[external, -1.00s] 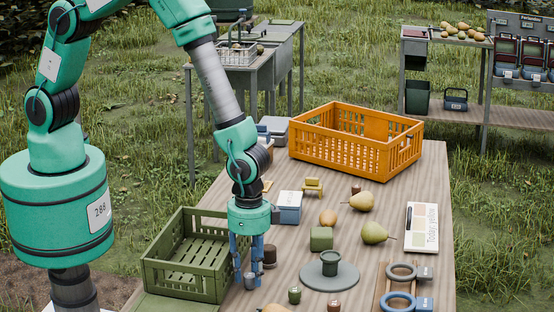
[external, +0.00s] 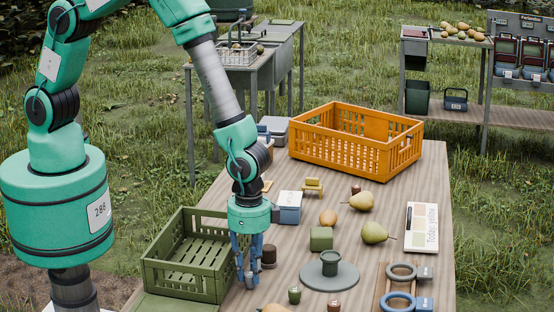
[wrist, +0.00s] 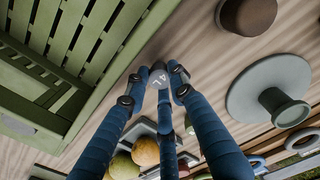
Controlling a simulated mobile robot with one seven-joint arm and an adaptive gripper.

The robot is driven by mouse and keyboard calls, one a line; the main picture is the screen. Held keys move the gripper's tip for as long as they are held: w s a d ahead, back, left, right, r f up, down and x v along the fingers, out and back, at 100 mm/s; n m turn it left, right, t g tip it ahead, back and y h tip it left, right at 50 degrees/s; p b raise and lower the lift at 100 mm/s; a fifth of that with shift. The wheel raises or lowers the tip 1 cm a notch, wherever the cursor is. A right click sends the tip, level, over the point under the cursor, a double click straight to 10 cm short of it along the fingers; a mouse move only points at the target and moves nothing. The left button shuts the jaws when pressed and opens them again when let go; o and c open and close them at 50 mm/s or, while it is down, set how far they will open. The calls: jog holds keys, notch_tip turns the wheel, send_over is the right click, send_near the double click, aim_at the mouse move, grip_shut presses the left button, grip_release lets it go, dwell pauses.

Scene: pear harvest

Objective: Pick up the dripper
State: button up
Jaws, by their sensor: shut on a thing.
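The green slatted crate (external: 214,290) stands close on the left. A brown cylinder (external: 269,256) stands close behind right. Pears lie further right; an orange crate (external: 341,157) stands at the back.

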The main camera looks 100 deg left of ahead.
notch_tip(320, 180, up, 10)
jog(key=p, duration=0.1)
dwell(0.4)
dwell(0.8)
notch_tip(320, 180, up, 7)
send_over(250, 274)
jog(key=s+a, duration=0.2)
jog(key=a, duration=1.2)
jog(key=s+a+b, duration=0.1)
jog(key=s+a, duration=0.5)
jog(key=a, duration=0.4)
jog(key=s+a, duration=0.5)
jog(key=a, duration=0.5)
notch_tip(250, 274, down, 5)
jog(key=shift+f, duration=0.2)
jog(key=shift+w, duration=0.1)
